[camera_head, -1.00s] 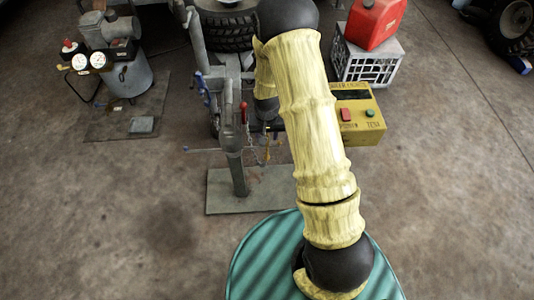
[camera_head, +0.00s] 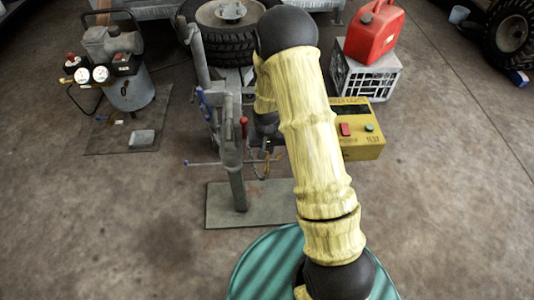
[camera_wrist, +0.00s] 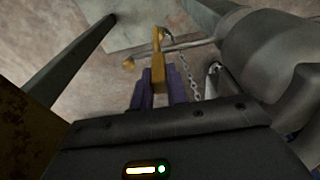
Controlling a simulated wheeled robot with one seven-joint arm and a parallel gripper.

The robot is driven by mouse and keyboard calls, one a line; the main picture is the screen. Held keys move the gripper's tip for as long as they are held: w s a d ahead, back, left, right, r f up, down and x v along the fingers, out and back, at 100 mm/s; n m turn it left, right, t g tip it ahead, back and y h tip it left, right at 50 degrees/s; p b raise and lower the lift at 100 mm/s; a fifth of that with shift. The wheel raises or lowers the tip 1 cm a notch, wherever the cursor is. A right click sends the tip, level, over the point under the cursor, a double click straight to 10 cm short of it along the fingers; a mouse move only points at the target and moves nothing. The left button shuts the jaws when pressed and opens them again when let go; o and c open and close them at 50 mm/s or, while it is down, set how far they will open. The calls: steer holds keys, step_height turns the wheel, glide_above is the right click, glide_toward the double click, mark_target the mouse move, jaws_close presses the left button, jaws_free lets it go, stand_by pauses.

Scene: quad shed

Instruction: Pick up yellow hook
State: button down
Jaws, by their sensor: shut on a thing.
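The yellow hook (camera_wrist: 157,48) shows in the wrist view, upright between the two purple fingers of my gripper (camera_wrist: 159,88). The fingers are shut on its lower part, and its upper part sticks out past the fingertips. In the head view my own arm hides most of my gripper. A small orange-yellow bit (camera_head: 267,166) shows beside the stand there, too small to make out clearly.
A chain (camera_wrist: 188,72) hangs just right of the hook, close to a large grey metal part (camera_wrist: 265,48). A grey post stand (camera_head: 238,185) stands left of my arm. A yellow box (camera_head: 360,148) is to the right.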

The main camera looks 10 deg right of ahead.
steer(key=r+p, duration=0.1)
steer(key=r, duration=0.2)
steer(key=shift+s+a+r+p, duration=0.1)
steer(key=shift+s+r+p, duration=0.1)
steer(key=shift+s+p, duration=0.15)
steer(key=s+a+p, duration=0.3)
steer(key=s+p, duration=0.6)
steer(key=s, duration=0.8)
steer(key=shift+p, duration=0.4)
steer(key=shift+f, duration=0.15)
